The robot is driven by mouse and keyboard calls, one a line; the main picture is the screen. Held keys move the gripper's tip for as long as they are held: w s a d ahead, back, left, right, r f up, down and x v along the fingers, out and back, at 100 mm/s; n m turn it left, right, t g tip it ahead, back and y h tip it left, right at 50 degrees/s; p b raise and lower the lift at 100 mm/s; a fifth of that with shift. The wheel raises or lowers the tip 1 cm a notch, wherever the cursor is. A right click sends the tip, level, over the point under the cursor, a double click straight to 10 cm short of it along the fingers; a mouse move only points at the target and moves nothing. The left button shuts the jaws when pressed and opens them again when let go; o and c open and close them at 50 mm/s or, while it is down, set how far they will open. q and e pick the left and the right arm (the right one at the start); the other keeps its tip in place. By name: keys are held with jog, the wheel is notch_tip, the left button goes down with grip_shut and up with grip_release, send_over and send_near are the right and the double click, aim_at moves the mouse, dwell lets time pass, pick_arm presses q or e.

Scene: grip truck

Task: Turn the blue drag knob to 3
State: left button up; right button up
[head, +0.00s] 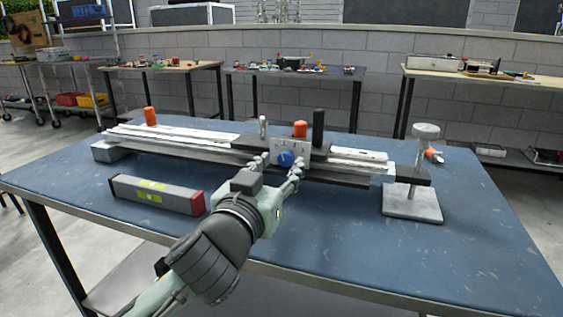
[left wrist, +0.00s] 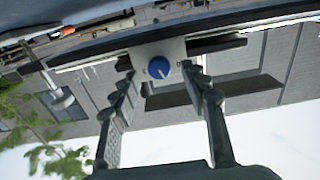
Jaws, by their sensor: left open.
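The blue drag knob (head: 285,158) sits on a light plate (head: 277,146) with small dark marks, on the front of the carriage on the long rail. I cannot read the marks. In the left wrist view the knob (left wrist: 158,67) shows a white pointer line on its face. My left gripper (head: 279,166) is open in front of the plate, with one finger on each side of the knob. In the left wrist view there are gaps between the fingers and the knob. My right gripper is not in view.
The rail (head: 205,141) spans the blue table (head: 330,230). A grey box level with a red end (head: 158,194) lies front left. A clamp post on a square base (head: 413,203) stands right. Orange and black handles (head: 318,128) rise behind the plate. The front right table is clear.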

pick_arm(q)
jog(key=shift+w+d, duration=0.2)
jog(key=shift+w, duration=0.5)
grip_shut()
